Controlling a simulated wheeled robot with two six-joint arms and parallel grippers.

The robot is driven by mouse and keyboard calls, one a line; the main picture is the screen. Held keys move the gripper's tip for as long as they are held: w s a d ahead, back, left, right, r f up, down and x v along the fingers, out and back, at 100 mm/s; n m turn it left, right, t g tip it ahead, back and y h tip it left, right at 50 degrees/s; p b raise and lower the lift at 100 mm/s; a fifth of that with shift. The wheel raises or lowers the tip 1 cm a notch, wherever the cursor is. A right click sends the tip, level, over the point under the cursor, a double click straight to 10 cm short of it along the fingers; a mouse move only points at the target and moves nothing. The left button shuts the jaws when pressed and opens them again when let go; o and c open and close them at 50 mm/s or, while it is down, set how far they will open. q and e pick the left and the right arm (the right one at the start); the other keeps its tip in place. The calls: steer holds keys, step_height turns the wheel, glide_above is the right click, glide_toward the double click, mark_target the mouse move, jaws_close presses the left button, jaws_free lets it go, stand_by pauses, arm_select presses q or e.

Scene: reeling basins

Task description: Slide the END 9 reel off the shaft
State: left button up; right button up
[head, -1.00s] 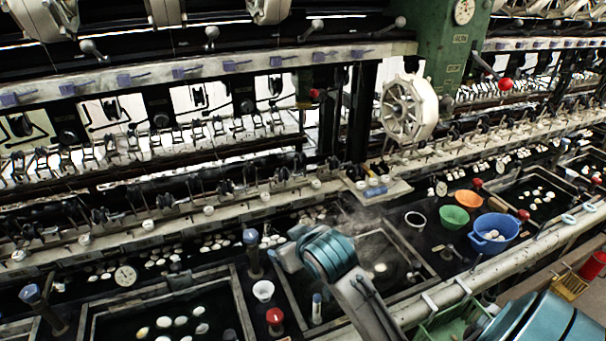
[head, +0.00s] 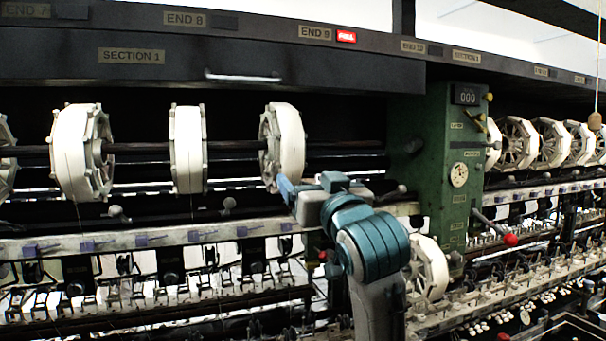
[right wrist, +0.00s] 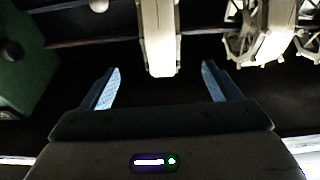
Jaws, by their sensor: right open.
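The END 9 reel (head: 291,142) is a cream, many-sided reel on a dark horizontal shaft (head: 235,147), under the END 9 label (head: 315,33). It is the rightmost of the reels on this shaft section. My right gripper (head: 284,187) is at its lower edge in the head view. In the right wrist view the gripper (right wrist: 159,68) is open, one finger to each side of the reel (right wrist: 158,38), whose near end reaches between the fingertips. I see no finger touching it. My left gripper is out of view.
A red lit sign (head: 346,37) is beside the END 9 label. Other reels (head: 187,148) sit left on the shaft. A green machine post (head: 447,170) stands to the right, with bare shaft before it. A white wheel (head: 430,268) is lower, behind my arm.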

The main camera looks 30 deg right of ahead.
mark_target(294, 163)
steer(key=shift+x, duration=5.95)
steer(key=shift+f, duration=0.2)
steer(key=shift+w, duration=0.1)
steer(key=c, duration=1.1)
